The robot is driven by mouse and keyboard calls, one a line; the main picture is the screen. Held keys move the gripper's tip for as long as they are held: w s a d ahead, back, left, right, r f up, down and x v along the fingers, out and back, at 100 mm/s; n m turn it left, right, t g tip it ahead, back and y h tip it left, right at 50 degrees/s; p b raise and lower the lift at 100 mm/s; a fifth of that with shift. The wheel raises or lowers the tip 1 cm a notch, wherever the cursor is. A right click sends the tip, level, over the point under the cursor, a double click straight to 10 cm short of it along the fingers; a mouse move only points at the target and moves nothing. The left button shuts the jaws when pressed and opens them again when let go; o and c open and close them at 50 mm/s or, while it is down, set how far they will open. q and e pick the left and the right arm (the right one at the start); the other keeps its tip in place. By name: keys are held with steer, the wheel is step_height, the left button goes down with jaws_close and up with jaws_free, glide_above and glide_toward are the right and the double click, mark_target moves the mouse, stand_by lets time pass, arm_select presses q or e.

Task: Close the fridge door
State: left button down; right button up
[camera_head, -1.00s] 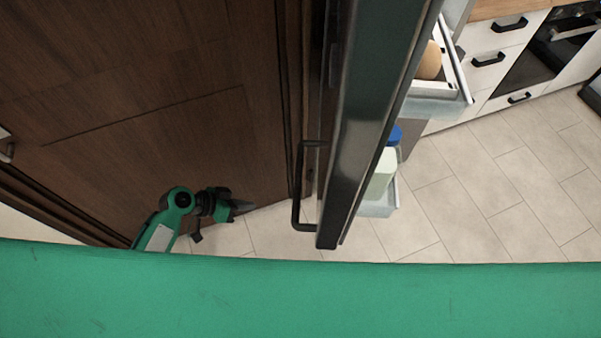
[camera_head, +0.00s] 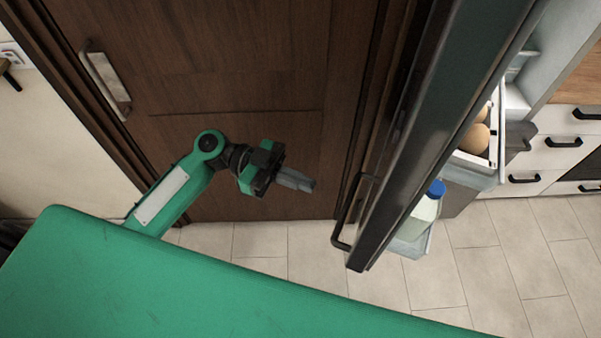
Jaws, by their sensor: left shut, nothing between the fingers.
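The fridge door (camera_head: 440,130) stands open, seen nearly edge-on as a dark grey slab right of centre. Its dark bar handle (camera_head: 344,222) is on its left face, near the lower end. Shelves on the door's right side hold eggs (camera_head: 477,136) and a bottle with a blue cap (camera_head: 424,212). My left gripper (camera_head: 308,185) is shut and empty, left of the handle and apart from it, in front of the brown wooden door. My right gripper is out of view. The fridge interior is mostly hidden.
A brown wooden door (camera_head: 230,90) with a metal handle (camera_head: 105,82) fills the left. White drawers (camera_head: 560,150) with black handles stand at the right. Tiled floor (camera_head: 480,260) is clear below the fridge door.

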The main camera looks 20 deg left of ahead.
arm_select(q)
steer(key=s+d+p, duration=0.1)
steer(key=d+p, duration=0.4)
steer(key=d, duration=0.5)
steer(key=shift+s+d, duration=0.2)
